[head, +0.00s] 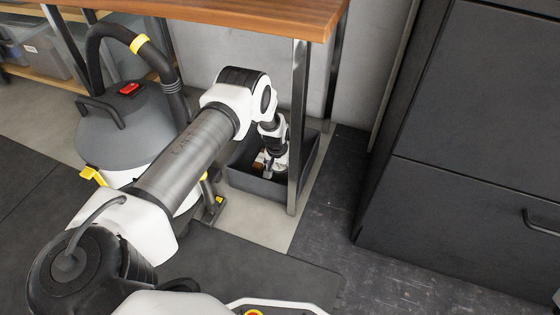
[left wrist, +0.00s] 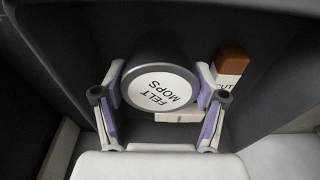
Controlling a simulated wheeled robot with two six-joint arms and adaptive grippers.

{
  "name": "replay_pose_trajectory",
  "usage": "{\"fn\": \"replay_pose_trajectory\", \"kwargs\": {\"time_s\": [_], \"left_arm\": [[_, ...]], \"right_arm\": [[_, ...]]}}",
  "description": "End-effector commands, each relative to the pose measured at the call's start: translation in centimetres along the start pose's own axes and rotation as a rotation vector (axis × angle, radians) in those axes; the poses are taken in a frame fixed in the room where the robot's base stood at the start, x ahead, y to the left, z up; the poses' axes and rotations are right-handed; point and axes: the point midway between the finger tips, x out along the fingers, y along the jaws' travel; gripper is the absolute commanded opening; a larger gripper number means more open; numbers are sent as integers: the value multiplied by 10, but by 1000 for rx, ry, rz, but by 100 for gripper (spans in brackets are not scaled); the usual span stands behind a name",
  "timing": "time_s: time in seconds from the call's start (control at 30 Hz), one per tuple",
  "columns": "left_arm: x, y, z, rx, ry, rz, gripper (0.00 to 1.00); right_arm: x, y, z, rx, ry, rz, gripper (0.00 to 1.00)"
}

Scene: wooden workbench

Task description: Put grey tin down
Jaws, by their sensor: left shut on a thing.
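The grey tin (left wrist: 160,88) shows in the left wrist view as a round lid reading "FELT MOPS" with a grey rim. My left gripper (left wrist: 160,100) is shut on it, one finger on each side. In the head view my left gripper (head: 266,163) is low inside a dark open bin (head: 254,183) under the bench. The tin is too small and too hidden there to make out. I cannot tell whether the tin touches the bin floor. My right gripper is not in view.
A brown-and-white block-like item (left wrist: 231,65) lies in the bin beside the tin. A metal bench leg (head: 298,130) stands in front of the bin. A grey vacuum cleaner (head: 125,125) is to the left, a dark cabinet (head: 470,140) to the right.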

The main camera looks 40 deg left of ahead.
Motion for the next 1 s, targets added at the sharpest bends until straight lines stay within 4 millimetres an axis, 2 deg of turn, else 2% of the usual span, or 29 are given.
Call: {"fn": "replay_pose_trajectory", "kwargs": {"time_s": [0.1, 0.17, 0.23, 0.27, 0.57, 0.6, 0.63, 1.0], "left_arm": [[26, 0, 4, 0, -1, 0, 35], [33, 0, 5, -1, 1, 0, 35], [33, 0, 5, 0, 1, 0, 35], [32, 0, 5, 0, 1, 0, 29], [36, 0, 5, 0, 0, 0, 29], [35, 0, 5, 0, 0, 0, 85], [34, 0, 5, 0, 0, 0, 96], [31, 0, 4, 0, 0, 0, 96]], "right_arm": [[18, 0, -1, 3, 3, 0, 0], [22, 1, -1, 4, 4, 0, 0], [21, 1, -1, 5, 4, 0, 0], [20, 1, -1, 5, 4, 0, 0], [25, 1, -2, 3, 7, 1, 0], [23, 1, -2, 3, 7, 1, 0], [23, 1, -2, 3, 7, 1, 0], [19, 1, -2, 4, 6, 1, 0]]}}
